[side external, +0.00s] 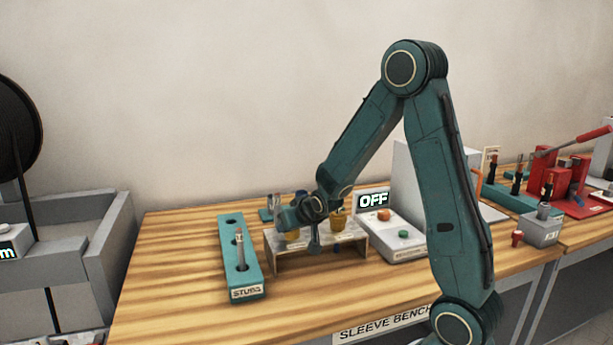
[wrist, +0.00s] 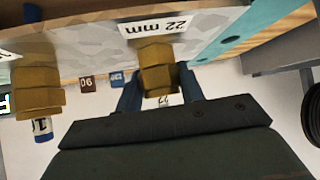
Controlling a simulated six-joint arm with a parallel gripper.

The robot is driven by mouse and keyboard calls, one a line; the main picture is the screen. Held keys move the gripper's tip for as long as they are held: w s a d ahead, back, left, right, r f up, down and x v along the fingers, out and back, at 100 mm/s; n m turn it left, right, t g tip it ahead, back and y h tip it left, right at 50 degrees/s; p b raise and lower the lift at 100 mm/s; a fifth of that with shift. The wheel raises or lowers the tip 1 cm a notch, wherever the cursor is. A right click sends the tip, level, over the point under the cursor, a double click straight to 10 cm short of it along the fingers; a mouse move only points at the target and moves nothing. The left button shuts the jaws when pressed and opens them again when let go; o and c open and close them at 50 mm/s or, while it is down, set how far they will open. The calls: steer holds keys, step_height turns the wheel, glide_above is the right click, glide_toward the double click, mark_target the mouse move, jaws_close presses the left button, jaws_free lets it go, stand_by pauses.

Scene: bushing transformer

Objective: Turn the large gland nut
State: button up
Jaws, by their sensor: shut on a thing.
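Two brass gland nuts show below a speckled pale plate in the wrist view. One brass nut (wrist: 156,55) is by the "22 mm" label (wrist: 153,24), between the two blue fingers of my gripper (wrist: 159,95), which is shut on it. The other brass nut (wrist: 38,96) is at the left, apart from my gripper, with a blue-ended piece below it. I cannot tell from the labels which nut is the larger. In the side view my gripper (side external: 291,219) is at the left of the small stand (side external: 318,248), over one nut (side external: 292,235); the other nut (side external: 338,221) stands to the right.
A teal rack labelled STUBS (side external: 235,262) stands left of the stand, with one upright stub in it. A grey box with an OFF sign (side external: 373,201) and buttons is close on the right. Red fixtures (side external: 560,185) are farther right. The front of the wooden bench (side external: 190,310) is clear.

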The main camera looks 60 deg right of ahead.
steer(key=shift+s+a+f, duration=0.1)
steer(key=shift+a+f, duration=0.05)
steer(key=shift+f, duration=0.05)
steer(key=shift+m+g+h, duration=0.5)
steer(key=shift+m+h, duration=0.1)
steer(key=shift+m, duration=0.6)
steer(key=shift+r+m+g+h, duration=0.1)
steer(key=shift+m+g+h, duration=0.6)
steer(key=shift+m+g, duration=0.1)
steer(key=o, duration=1.9)
steer(key=shift+r, duration=0.1)
steer(key=shift+r, duration=0.1)
steer(key=shift+v, duration=2.85)
